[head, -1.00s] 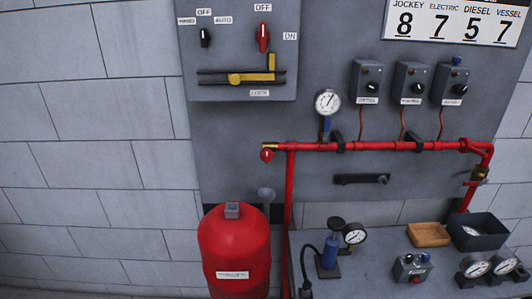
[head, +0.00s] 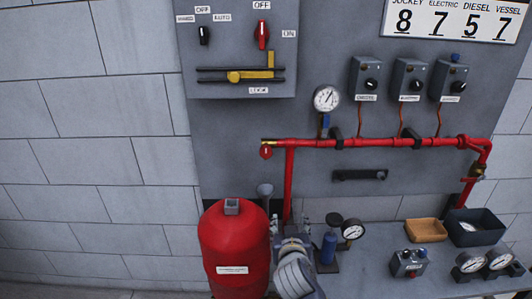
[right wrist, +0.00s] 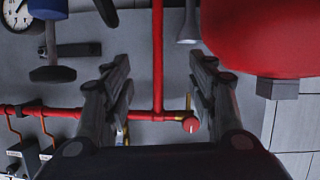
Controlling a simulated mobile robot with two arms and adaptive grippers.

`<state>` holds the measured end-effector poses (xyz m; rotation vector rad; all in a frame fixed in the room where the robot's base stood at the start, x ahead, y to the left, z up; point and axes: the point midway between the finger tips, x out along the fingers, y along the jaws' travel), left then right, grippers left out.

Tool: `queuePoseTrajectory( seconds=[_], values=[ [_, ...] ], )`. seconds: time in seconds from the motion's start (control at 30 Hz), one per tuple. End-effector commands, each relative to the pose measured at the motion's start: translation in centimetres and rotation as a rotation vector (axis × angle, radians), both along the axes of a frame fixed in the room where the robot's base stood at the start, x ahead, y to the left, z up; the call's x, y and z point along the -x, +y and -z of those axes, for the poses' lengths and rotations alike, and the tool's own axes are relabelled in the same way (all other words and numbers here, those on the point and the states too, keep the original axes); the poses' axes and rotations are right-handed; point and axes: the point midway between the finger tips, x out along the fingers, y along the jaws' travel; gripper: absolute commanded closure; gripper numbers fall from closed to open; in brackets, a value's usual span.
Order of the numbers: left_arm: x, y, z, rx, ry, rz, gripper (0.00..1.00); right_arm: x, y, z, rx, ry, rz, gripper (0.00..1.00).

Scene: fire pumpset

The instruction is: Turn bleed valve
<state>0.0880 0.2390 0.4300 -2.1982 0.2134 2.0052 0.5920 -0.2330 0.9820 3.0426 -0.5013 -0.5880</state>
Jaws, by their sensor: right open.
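The bleed valve looks to be the red knob (head: 266,152) below the brass left end of the red pipe (head: 375,143). It also shows in the right wrist view (right wrist: 191,124), where the scene is upside down. My right gripper (head: 290,220) is in the head view between the red tank and the blue cylinder, below the valve and apart from it. In the right wrist view its two fingers (right wrist: 161,68) are spread and empty, with the vertical red pipe visible between them. My left gripper is in neither view.
The red tank (head: 234,250) stands close to the left of my right gripper, with a grey funnel (head: 265,190) behind. A blue cylinder (head: 328,245) and gauge (head: 352,230) stand to the right on the grey bench (head: 375,265). The wall left of the valve is clear.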

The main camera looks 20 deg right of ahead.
Motion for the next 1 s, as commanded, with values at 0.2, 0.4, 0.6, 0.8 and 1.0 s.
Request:
queuePoseTrajectory(
  seconds=[0.2,0.4,0.6,0.8,1.0],
  values=[
    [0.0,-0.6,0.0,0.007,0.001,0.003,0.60,-7.2,2.3,-8.5,0.036,-0.275,-0.022,0.47],
    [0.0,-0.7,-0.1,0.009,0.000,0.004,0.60,-9.5,3.5,-11.7,0.050,-0.372,-0.045,0.47],
    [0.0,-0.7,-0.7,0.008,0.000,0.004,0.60,-11.3,3.0,-12.1,0.053,-0.377,-0.047,0.47],
    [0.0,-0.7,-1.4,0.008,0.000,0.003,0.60,-14.2,2.2,-12.1,0.054,-0.375,-0.046,0.47],
    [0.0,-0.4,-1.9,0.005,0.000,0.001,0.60,-16.9,1.4,-11.9,0.052,-0.373,-0.046,0.47]
  ],
)
